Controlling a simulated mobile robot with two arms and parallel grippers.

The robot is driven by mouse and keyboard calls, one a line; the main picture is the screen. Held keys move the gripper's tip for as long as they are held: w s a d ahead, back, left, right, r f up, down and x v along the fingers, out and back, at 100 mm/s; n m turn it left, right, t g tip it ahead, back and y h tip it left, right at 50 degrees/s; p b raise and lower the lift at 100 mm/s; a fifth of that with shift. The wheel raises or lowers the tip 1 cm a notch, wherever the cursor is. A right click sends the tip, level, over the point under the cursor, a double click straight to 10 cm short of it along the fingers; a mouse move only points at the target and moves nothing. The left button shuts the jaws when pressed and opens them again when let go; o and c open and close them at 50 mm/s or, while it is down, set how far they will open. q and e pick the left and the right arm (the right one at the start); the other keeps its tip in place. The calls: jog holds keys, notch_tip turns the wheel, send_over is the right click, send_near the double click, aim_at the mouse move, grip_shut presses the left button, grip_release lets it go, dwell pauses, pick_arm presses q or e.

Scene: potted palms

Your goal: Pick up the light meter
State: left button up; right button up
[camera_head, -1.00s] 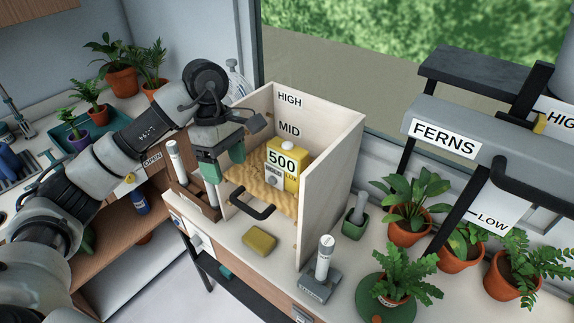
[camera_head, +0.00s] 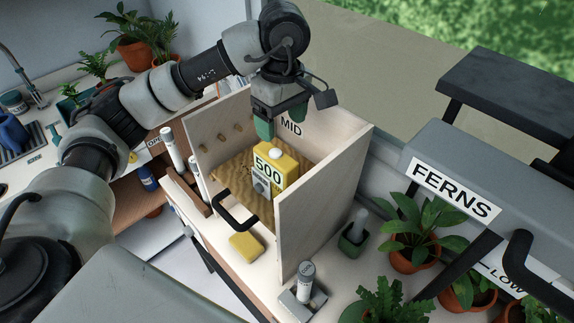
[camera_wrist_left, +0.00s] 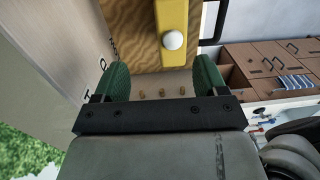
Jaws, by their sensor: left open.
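The light meter appears to be the yellow box marked 500 (camera_head: 270,168), with a white dome on top. It stands upright on a wood-grain shelf board (camera_head: 232,165) inside a pale open-topped wooden box (camera_head: 325,200). My left gripper (camera_head: 278,122) hangs above the box, over and slightly behind the meter, with green fingers apart and nothing between them. In the left wrist view, the meter (camera_wrist_left: 172,18) and its white dome lie beyond the spread fingers (camera_wrist_left: 160,77), apart from them. My right gripper is not in view.
The box's side walls, marked MID at the back, stand close around the meter. A black handle (camera_head: 236,212) juts from the shelf's front. A yellow sponge-like block (camera_head: 246,245) lies in front. Potted ferns (camera_head: 408,235) and a FERNS-labelled rack (camera_head: 450,190) crowd the right.

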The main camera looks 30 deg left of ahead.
aim_at(275, 154)
pick_arm(q)
jog(key=f, duration=0.1)
jog(key=s+f, duration=0.1)
jog(key=f, duration=0.1)
jog(key=shift+s+a+f, duration=0.2)
jog(key=shift+s+a, duration=0.05)
jog(key=shift+f+p, duration=0.3)
jog(key=shift+f, duration=0.05)
jog(key=shift+w+f, duration=0.15)
jog(key=shift+f, duration=0.1)
jog(key=shift+d+f+p, duration=0.1)
jog(key=shift+f+p, duration=0.2)
jog(key=shift+p, duration=0.05)
jog(key=f+p, duration=0.1)
jog(key=f, duration=0.1)
jog(key=s+f+p, duration=0.1)
jog(key=f, duration=0.1)
jog(key=shift+f, duration=0.25)
jog(key=shift+w+f, duration=0.1)
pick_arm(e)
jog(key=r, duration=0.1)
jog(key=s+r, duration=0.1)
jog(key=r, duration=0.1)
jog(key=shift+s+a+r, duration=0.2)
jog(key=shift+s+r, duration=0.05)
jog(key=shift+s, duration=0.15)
